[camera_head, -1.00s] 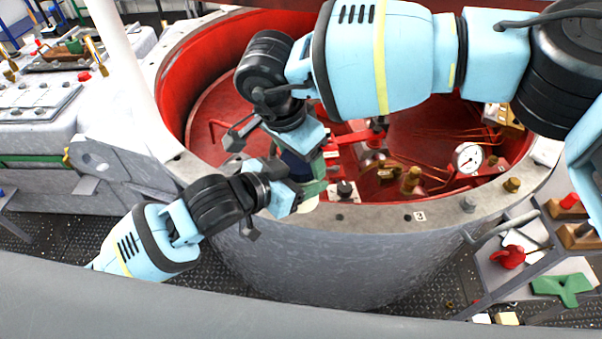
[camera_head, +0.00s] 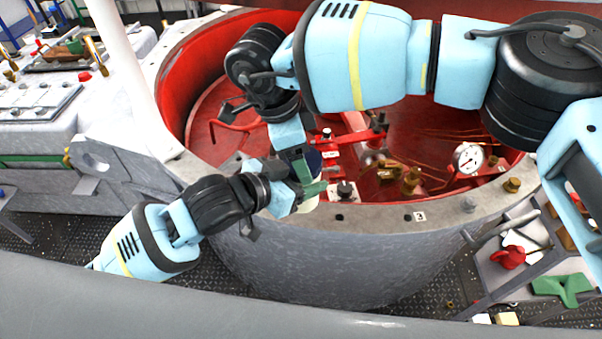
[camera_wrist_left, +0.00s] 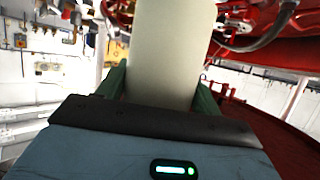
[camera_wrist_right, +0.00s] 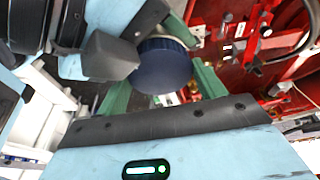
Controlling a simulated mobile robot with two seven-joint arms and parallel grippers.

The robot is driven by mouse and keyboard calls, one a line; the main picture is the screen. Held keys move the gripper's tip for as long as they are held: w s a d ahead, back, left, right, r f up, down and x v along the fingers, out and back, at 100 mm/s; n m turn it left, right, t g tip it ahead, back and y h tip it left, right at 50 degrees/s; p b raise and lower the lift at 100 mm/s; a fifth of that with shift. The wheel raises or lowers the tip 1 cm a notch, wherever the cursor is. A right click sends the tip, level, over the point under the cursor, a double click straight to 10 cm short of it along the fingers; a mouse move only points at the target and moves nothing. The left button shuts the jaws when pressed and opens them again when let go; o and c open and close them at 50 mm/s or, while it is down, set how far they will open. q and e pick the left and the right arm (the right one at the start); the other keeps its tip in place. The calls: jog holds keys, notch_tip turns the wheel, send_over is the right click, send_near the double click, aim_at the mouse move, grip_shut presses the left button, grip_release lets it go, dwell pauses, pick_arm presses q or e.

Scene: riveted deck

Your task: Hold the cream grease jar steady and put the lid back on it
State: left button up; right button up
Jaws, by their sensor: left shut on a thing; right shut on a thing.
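The cream grease jar (camera_head: 308,206) is at the near rim of the round red well. My left gripper (camera_head: 311,189) is shut on it from the left. In the left wrist view the pale jar (camera_wrist_left: 172,50) stands between green fingers. The dark blue lid (camera_head: 314,159) is right above the jar, partly hidden by my right gripper (camera_head: 302,163), which is shut on it. In the right wrist view the round lid (camera_wrist_right: 162,66) lies between green fingers, with a cream edge just behind it. I cannot tell whether the lid is seated.
The well's grey rim (camera_head: 375,214) runs close by the jar. Inside the well are a pressure gauge (camera_head: 468,158), brass fittings (camera_head: 411,180) and red brackets (camera_head: 372,136). A cart (camera_head: 500,280) with a red part and a green block stands at lower right.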

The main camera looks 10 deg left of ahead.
jog(key=o, duration=1.1)
jog(key=shift+r, duration=2.35)
jog(key=shift+o, duration=0.5)
notch_tip(320, 180, up, 7)
jog(key=s+a+n+t+y, duration=0.1)
jog(key=s+a+n, duration=0.1)
jog(key=n, duration=0.5)
jog(key=shift+s+t, duration=0.3)
jog(key=shift+s, duration=0.1)
jog(key=shift+d+f, duration=0.1)
jog(key=shift+f, duration=0.1)
jog(key=x, duration=1.2)
